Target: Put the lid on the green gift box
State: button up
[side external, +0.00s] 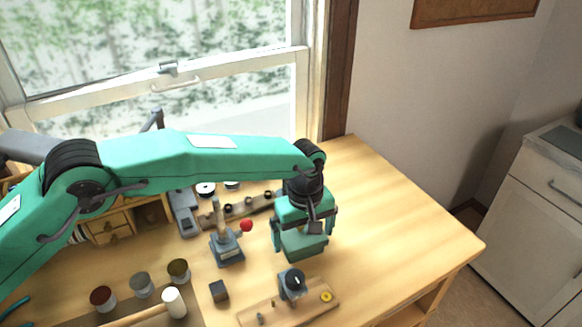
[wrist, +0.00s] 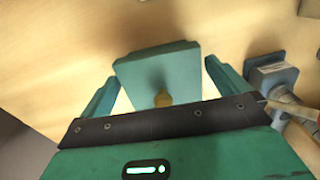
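A green, square-topped gift box shape (side external: 303,246) stands on the wooden table below my gripper (side external: 303,230). In the wrist view a green square plate (wrist: 158,68) with a small yellow knob (wrist: 162,98) lies between the fingers and looks like the lid. I cannot tell whether it rests on a separate box, because my gripper hides the upper part in the side view. My gripper is open. One finger is on each side of the green piece, with narrow gaps visible in the wrist view.
A blue-grey vise-like tool (side external: 227,248) with a red ball (side external: 246,226) stands left of my gripper. In front are a dark cube (side external: 219,291) and a wooden board (side external: 262,316) bearing a dark round device (side external: 291,283). A mallet (side external: 173,302) lies front left. The table's right side is clear.

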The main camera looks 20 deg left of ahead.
jog(key=shift+r, duration=0.2)
jog(key=shift+r, duration=3.75)
